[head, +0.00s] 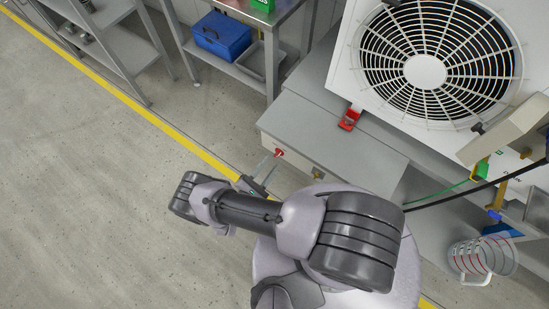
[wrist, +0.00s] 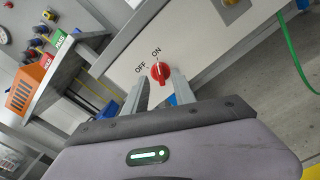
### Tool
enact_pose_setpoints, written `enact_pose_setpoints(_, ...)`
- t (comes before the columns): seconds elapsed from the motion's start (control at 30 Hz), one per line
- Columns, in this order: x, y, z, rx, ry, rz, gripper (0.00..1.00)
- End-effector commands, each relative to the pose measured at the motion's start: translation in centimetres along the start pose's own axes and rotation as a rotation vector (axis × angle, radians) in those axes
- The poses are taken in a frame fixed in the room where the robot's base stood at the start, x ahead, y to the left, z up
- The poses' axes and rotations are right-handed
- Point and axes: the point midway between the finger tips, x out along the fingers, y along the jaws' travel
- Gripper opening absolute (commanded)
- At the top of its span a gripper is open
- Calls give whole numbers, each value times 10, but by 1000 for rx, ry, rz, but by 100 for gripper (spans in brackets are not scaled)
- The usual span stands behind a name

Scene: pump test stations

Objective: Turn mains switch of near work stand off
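The red mains switch knob (wrist: 160,72) sits on the pale front panel of the near work stand (head: 300,165), between the printed words OFF and ON in the wrist view. A small light mark shows on the knob, close to the ON side, but its exact setting is hard to read. The knob also shows in the head view (head: 279,153). My gripper (wrist: 159,80) is open, with one finger to each side of the knob in the picture. In the head view my gripper (head: 268,167) is just in front of the panel. I cannot tell whether the fingers touch the knob.
A large fan unit (head: 425,72) stands on the work stand, with a red part (head: 349,118) by its lower corner. A clear jug (head: 483,258) and black and green cables are at the right. A shelf with a blue box (head: 220,35) is behind. The floor at left is clear.

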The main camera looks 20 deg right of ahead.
Motion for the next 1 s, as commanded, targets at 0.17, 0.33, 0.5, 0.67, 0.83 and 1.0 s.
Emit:
enact_pose_setpoints(0.17,29,-1,-1,-1,0,-2,32)
enact_pose_setpoints(0.33,38,0,0,0,1,-1,32)
enact_pose_setpoints(0.5,38,0,0,0,1,0,32)
enact_pose_setpoints(0.67,38,0,0,0,1,0,8)
enact_pose_setpoints(0.83,38,0,0,0,1,0,0)
enact_pose_setpoints(1.0,38,0,0,-6,1,0,0)
